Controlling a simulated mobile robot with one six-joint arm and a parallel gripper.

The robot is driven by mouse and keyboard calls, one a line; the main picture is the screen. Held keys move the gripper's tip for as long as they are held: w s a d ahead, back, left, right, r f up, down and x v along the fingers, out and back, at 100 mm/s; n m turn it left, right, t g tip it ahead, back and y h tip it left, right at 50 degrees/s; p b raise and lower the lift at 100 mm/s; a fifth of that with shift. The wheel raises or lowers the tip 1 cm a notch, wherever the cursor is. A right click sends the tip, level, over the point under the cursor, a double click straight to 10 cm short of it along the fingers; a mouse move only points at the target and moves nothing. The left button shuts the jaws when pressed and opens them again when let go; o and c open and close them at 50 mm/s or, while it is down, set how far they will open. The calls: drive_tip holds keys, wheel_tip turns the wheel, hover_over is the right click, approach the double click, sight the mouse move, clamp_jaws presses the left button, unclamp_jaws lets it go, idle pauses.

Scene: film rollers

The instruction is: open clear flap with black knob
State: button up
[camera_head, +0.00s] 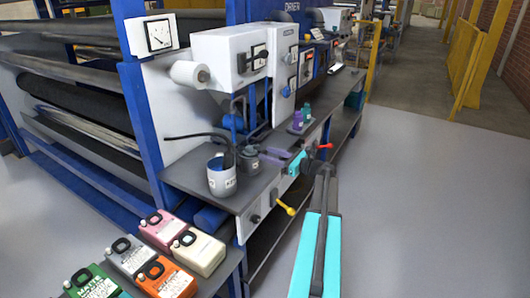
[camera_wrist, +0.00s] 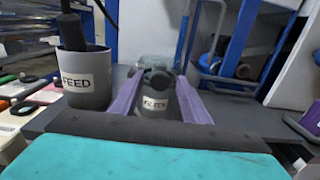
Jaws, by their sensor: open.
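A small dark grey pot with a white label stands on the dark shelf; in the wrist view the pot (camera_wrist: 153,115) sits between my fingers. A clear flap (camera_wrist: 157,62) lies over its top, with a black knob (camera_wrist: 158,79) at the front facing me. In the head view the pot (camera_head: 248,163) is partly behind my fingers, and the flap is too small to make out. My gripper (camera_head: 270,155), with purple fingers, is open and reaches in from the right; in the wrist view its fingers (camera_wrist: 157,92) flank the pot, with no grip on the knob visible.
A larger grey FEED cup (camera_head: 221,178) with a dark rod in it stands just left of the pot. Purple and green bottles (camera_head: 302,119) stand farther back on the shelf (camera_head: 185,176). Blue posts and pipes rise behind. Several coloured boxes (camera_head: 165,280) sit at the front left.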

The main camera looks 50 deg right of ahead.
sight(253, 150)
drive_tip(key=shift+x, duration=1.3)
clamp_jaws()
